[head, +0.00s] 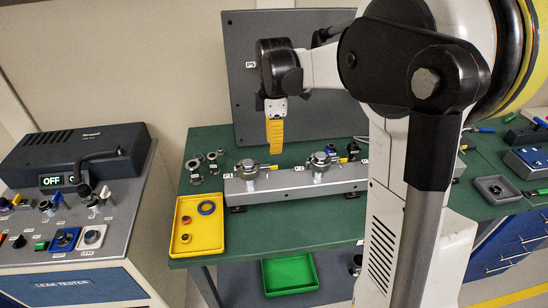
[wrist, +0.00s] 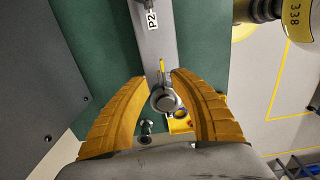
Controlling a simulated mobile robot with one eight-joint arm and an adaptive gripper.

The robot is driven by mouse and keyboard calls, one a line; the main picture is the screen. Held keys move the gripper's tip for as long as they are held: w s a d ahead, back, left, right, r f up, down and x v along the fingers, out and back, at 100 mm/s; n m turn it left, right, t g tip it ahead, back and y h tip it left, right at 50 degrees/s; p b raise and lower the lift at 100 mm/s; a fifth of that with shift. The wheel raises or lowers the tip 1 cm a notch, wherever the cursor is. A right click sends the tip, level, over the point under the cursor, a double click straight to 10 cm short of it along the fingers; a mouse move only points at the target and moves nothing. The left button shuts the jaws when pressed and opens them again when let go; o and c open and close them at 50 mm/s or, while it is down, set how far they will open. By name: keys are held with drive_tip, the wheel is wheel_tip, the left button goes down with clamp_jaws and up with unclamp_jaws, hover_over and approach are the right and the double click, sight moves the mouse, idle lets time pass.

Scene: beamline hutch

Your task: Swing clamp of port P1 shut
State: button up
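Port P1 (head: 246,169) is the left round metal fitting on the grey bar (head: 290,184), with a thin yellow-tipped clamp lever (head: 268,167) pointing right along the bar. In the wrist view, a round metal fitting (wrist: 165,99), apparently port P1, lies between my fingers, with a yellow lever (wrist: 162,66) pointing toward the P2 label. I cannot tell how far the clamp is swung. My gripper (head: 275,150) points down above the bar, just right of port P1. In the wrist view my gripper (wrist: 157,76) is open, yellow fingers spread, with nothing held.
Port P2 (head: 320,161) stands farther right on the bar. A yellow tray (head: 188,248) with rings lies front left on the green bench; small metal fittings (head: 196,165) lie behind it. A grey panel (head: 237,90) rises behind. The leak tester (head: 60,262) is at left.

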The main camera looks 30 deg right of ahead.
drive_tip(key=shift+r, duration=1.9)
drive_tip(key=s+a+f+m+t+b, duration=0.2)
drive_tip(key=s+a+m, duration=0.3)
drive_tip(key=s, duration=0.5)
drive_tip(key=s+a+f+m+t+b, duration=0.3)
drive_tip(key=s+a+m+t, duration=0.2)
drive_tip(key=s+m, duration=0.4)
drive_tip(key=shift+s+f+m, duration=0.3)
drive_tip(key=shift+s+f, duration=0.1)
drive_tip(key=shift+s, duration=0.2)
drive_tip(key=shift+c, duration=0.4)
